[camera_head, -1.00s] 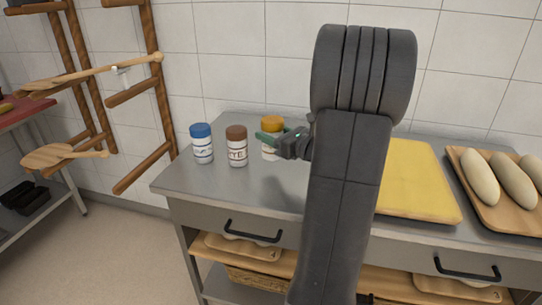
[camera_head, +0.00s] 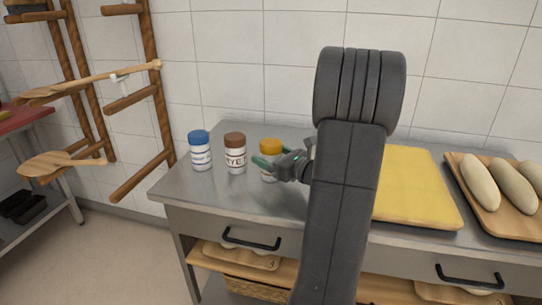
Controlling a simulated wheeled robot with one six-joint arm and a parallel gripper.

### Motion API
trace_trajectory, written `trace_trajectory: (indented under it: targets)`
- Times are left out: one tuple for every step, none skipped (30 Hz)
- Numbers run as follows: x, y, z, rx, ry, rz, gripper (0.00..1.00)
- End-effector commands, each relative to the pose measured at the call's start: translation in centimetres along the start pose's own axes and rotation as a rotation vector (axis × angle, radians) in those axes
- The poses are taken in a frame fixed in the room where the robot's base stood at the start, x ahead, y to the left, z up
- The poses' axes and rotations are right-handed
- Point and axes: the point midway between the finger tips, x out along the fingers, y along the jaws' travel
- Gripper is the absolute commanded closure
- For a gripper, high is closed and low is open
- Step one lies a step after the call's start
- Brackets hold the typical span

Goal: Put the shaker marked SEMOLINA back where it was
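My gripper (camera_head: 268,163), with green fingertips, is closed around a white shaker with a yellow-orange lid (camera_head: 270,146). The shaker is upright, at the right end of a row of shakers on the steel counter. The fingers cover much of its body, and I cannot read its label. Its base is at or very near the counter top; I cannot tell whether it touches. To its left stand a brown-lidded shaker (camera_head: 235,158) marked RYE and a blue-lidded shaker (camera_head: 200,152) whose label is too small to read.
The steel counter (camera_head: 215,195) is clear in front of the shakers. A yellow board (camera_head: 415,190) lies to the right, partly behind my arm. A wooden tray (camera_head: 500,207) with pale loaves is farther right. A wooden rack (camera_head: 140,95) with peels stands at the left.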

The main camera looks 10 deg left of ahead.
Motion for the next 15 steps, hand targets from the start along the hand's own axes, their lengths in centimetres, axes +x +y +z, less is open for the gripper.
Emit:
trace_trajectory:
  targets:
    - [0.0,0.0,0.0,0.000,0.000,0.000,0.23]
    - [0.0,0.0,0.0,0.000,0.000,0.000,0.23]
    - [0.0,0.0,0.0,0.000,0.000,0.000,0.23]
    - [0.0,0.0,0.0,0.000,0.000,0.000,0.23]
    - [0.0,0.0,0.0,0.000,0.000,0.000,0.23]
    - [0.0,0.0,0.1,0.000,0.000,0.000,0.23]
    - [0.0,0.0,0.2,0.000,0.000,0.000,0.23]
    - [0.0,0.0,0.4,0.000,0.000,0.000,0.23]
    - [-0.3,0.0,0.4,0.000,0.000,-0.001,0.23]
    - [-0.7,-0.1,0.3,0.000,0.000,-0.002,0.23]
    - [-1.1,-0.1,0.3,0.000,0.000,-0.002,0.23]
    - [-1.8,-0.1,0.3,0.000,0.000,-0.004,0.23]
    - [-2.3,-0.1,0.3,0.001,0.000,-0.005,0.23]
    - [-2.9,-0.1,0.3,0.001,0.000,-0.005,0.23]
    - [-3.8,-0.1,0.3,0.000,0.000,-0.005,0.23]
